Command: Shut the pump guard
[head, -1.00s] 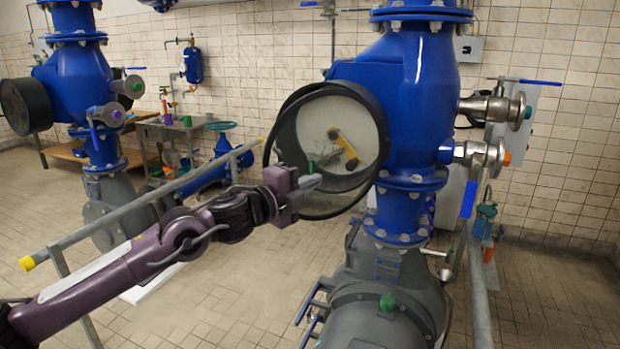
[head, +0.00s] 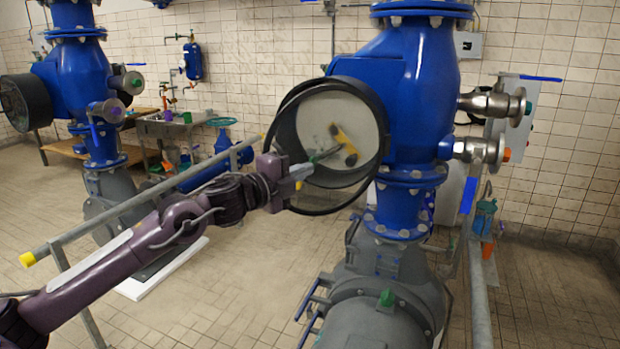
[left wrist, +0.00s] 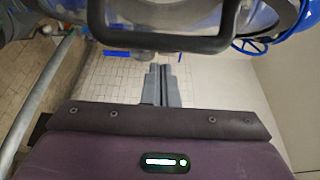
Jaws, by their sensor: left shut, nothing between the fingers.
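The pump guard, a round black-rimmed cover (head: 283,117), stands at the left side of the blue pump body (head: 425,90). Its thin rim shows apart from the thicker black housing rim (head: 383,125), so it looks partly open. In the left wrist view, the shut fingers (left wrist: 161,84) point toward a black bar (left wrist: 165,42), apparently part of the guard. My right gripper is not in view.
A grey rail with a yellow end (head: 130,223) runs behind my left arm. Grey pump casing (head: 385,300) lies below the blue body. Steel valves (head: 490,103) stick out on the right. Tiled floor (head: 230,300) is open at the front.

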